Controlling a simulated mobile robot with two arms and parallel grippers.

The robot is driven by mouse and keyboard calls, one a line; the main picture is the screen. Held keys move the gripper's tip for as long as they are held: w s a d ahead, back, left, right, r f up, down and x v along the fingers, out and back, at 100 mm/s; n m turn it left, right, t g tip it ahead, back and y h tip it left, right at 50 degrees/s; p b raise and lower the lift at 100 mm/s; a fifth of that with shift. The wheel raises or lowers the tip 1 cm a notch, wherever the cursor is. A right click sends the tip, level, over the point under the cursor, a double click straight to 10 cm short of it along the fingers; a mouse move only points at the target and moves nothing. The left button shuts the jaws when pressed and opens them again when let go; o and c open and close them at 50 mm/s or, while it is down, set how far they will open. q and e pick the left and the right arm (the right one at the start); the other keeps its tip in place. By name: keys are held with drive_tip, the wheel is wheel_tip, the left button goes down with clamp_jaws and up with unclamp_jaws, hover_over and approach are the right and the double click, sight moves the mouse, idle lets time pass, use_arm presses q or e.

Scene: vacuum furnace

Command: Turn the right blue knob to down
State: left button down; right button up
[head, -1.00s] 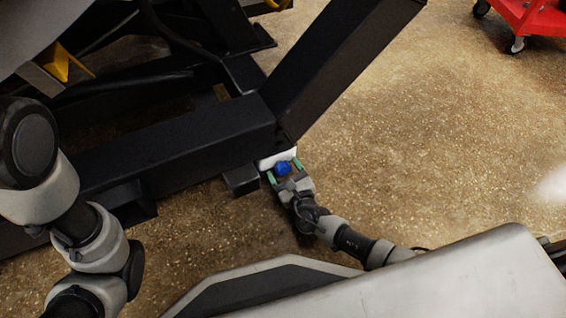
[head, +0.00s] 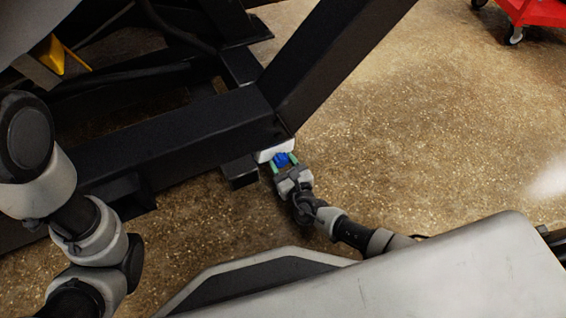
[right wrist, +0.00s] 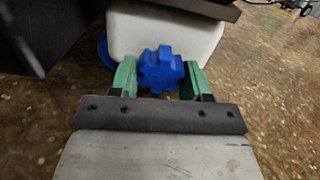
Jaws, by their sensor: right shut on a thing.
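The blue knob (head: 281,159) sits on the front of a white box (head: 275,149) low beside the black frame. In the right wrist view the knob (right wrist: 161,70) is lobed and stands in front of the white box (right wrist: 190,38). My right gripper (head: 285,164) has its green fingers on both sides of the knob; in the right wrist view the gripper (right wrist: 160,78) is shut on it. A second blue part (right wrist: 104,50) shows partly at the box's left side. My left arm is at the left of the head view, but its gripper is out of view.
The black steel frame (head: 170,140) stands close behind and left of the knob, with a slanted beam (head: 335,65) rising to the right. A red wheeled cart (head: 535,12) is at the top right. Open speckled floor (head: 440,120) lies to the right.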

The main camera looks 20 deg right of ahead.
drive_tip(key=shift+a+m, duration=0.1)
drive_tip(key=shift+m, duration=2.4)
drive_tip(key=o, duration=0.9)
drive_tip(key=s, duration=0.3)
drive_tip(key=s+d+p, duration=0.1)
drive_tip(key=s, duration=0.3)
drive_tip(key=s+d+p, duration=0.1)
drive_tip(key=s, duration=0.2)
drive_tip(key=shift+s, duration=0.3)
